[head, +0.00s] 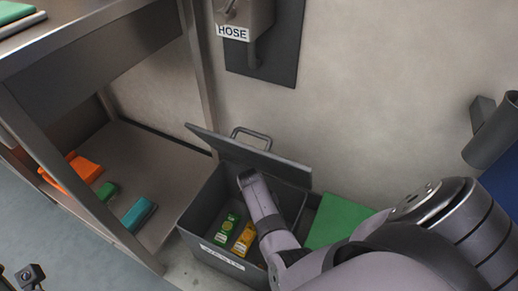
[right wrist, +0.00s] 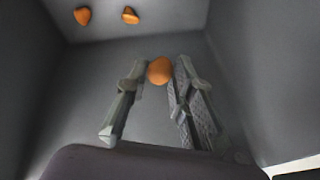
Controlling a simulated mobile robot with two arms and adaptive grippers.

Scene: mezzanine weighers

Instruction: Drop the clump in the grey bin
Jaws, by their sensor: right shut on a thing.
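The grey bin (head: 212,252) stands on the floor against the wall with its lid (head: 250,158) tipped open. My right arm reaches over its rim, and the fingers are hidden in the head view. In the right wrist view my right gripper (right wrist: 160,70) is inside grey walls and shut on a rounded orange clump (right wrist: 159,71) at its fingertips. Two more orange lumps, one on the left (right wrist: 82,16) and one to its right (right wrist: 130,15), lie apart from the fingers.
Green (head: 228,228) and yellow (head: 244,238) packets lie in the bin. A green panel (head: 338,222) is right of it. A steel bench (head: 70,65) at left has a lower shelf (head: 150,160) with orange, green and teal items. A hose box (head: 245,18) is on the wall above.

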